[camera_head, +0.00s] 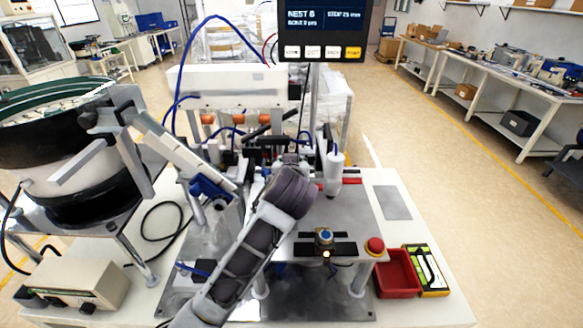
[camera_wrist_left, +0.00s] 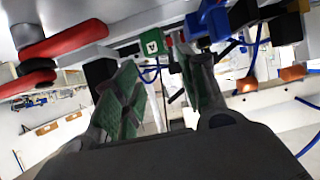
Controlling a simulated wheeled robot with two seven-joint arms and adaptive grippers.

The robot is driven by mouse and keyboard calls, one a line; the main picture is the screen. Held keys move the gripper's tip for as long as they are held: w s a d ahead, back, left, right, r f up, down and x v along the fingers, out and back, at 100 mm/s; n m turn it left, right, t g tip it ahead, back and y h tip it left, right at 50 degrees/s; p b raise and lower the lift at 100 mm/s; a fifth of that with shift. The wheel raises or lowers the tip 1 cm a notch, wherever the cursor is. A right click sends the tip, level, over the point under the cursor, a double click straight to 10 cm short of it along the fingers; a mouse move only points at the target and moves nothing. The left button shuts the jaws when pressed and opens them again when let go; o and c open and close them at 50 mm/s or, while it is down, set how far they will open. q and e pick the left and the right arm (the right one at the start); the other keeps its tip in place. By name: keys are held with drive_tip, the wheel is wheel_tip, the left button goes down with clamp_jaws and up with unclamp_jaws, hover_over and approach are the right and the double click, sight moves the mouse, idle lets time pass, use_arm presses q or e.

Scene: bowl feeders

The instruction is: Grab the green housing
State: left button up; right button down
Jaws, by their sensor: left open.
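The green housing (camera_wrist_left: 154,42) is a small green block with a white label marked "A". In the left wrist view it sits at the fixture, near the top middle. My left gripper (camera_wrist_left: 164,64) is open, its two green-padded fingers spread to either side below the housing in that picture. The housing appears in the gap between the fingertips, and no contact shows. In the head view my left arm reaches up to the fixture, and I cannot make out the housing there.
A bowl feeder (camera_head: 70,150) stands at the left. Close around the housing are a blue part (camera_wrist_left: 207,22) and red parts (camera_wrist_left: 70,40) on the fixture. A white cylinder (camera_head: 333,172), red button (camera_head: 375,246) and red bin (camera_head: 397,273) are to the right.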

use_arm(q)
drive_tip(key=shift+w+f, duration=0.25)
drive_tip(key=shift+w, duration=0.3)
drive_tip(key=shift+f+p+x, duration=0.25)
drive_tip(key=shift+p+x, duration=0.05)
drive_tip(key=shift+x, duration=2.2)
drive_tip(key=shift+d, duration=0.1)
use_arm(e)
drive_tip(key=shift+s+a+r, duration=0.35)
drive_tip(key=shift+s+a, duration=0.05)
use_arm(q)
drive_tip(key=shift+s, duration=0.1)
use_arm(e)
drive_tip(key=shift+s, duration=0.25)
use_arm(q)
drive_tip(key=c, duration=0.7)
use_arm(e)
drive_tip(key=shift+s, duration=0.15)
